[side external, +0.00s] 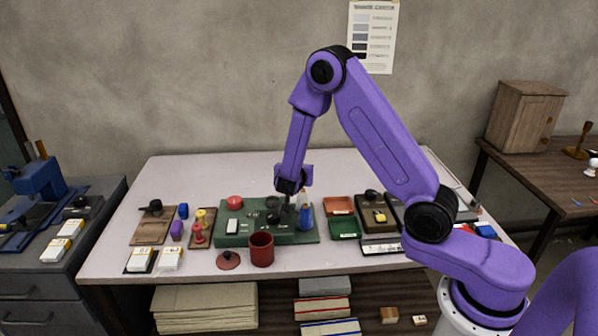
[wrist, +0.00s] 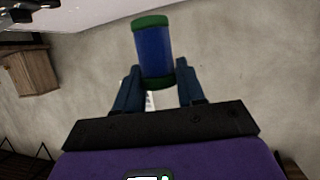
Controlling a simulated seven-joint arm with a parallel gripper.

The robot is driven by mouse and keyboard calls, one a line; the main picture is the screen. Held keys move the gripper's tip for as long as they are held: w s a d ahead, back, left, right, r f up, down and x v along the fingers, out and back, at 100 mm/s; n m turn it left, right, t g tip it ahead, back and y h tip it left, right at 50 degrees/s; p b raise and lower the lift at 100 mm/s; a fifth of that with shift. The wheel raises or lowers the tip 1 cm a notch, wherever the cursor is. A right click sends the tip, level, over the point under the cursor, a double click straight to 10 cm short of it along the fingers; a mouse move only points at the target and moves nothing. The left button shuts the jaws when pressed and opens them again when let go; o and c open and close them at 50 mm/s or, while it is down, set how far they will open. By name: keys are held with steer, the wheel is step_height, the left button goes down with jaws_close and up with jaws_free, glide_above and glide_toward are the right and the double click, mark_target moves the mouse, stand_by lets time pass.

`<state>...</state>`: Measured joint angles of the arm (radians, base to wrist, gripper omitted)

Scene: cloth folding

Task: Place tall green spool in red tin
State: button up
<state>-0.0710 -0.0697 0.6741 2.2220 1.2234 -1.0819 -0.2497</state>
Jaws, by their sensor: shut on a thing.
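In the wrist view my gripper (wrist: 160,85) is shut on a spool (wrist: 153,48) with a blue wound body and green end caps. The spool's near end sits between the two fingers. In the side view my gripper (side external: 287,201) is low over the back of the green mat, and the held spool is hard to make out there. The red tin (side external: 262,250) stands upright and open-topped at the mat's front edge, in front of and left of my gripper. Its inside bottom is hidden.
The green mat (side external: 238,238) holds a red round item, a white item and a blue bottle-like item (side external: 306,217). A red disc (side external: 228,260) lies left of the tin. Small spools (side external: 198,235) and trays flank the mat. The table's back (side external: 220,170) is clear.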

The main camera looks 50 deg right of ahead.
steer(key=w+a+n+t+y, duration=0.2)
steer(key=w+n+t+y, duration=0.2)
steer(key=w+n, duration=0.1)
steer(key=n+y, duration=1.3)
steer(key=y, duration=0.2)
glide_above(262, 250)
steer(key=w+d, duration=0.2)
steer(key=w, duration=0.1)
steer(key=f, duration=0.2)
step_height(262, 250, down, 10)
steer(key=shift+s+f, duration=0.15)
steer(key=shift+s, duration=0.05)
steer(key=o, duration=1.1)
